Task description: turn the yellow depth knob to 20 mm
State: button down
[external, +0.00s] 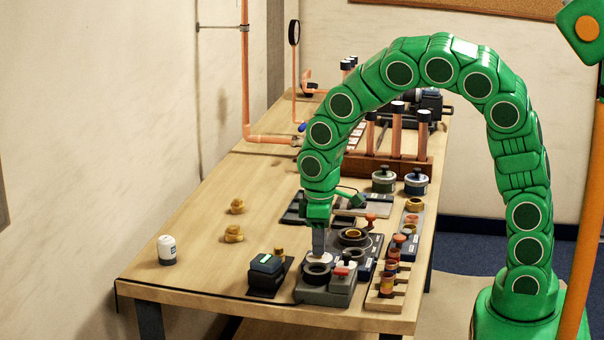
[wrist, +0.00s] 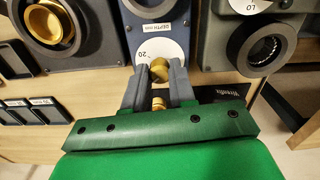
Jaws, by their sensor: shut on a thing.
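The yellow depth knob (wrist: 159,70) sits on a white dial (wrist: 135,52) below a "DEPTH mm" label in the wrist view. The figure "20" shows on the dial's upper left, beside the knob. My gripper (wrist: 160,78) is shut on the knob, one grey finger on each side. A second yellow round piece (wrist: 158,103) shows between the fingers nearer the palm; I cannot tell whether it is part of the knob. In the external view my gripper (external: 319,250) points down at the white dial (external: 327,258), and the knob is hidden there.
A grey device with a black ring (external: 316,272) stands in front of the gripper. A black-ringed brass fitting (external: 352,235) is behind it. A dark box (external: 265,265) stands to the left, and a wooden rack (external: 383,298) to the right. The table's left side is mostly clear.

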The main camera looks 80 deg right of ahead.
jog(key=m, duration=1.3)
jog(key=shift+m, duration=0.4)
dwell(0.3)
jog(key=c, duration=0.9)
grip_release()
jog(key=shift+r, duration=3.9)
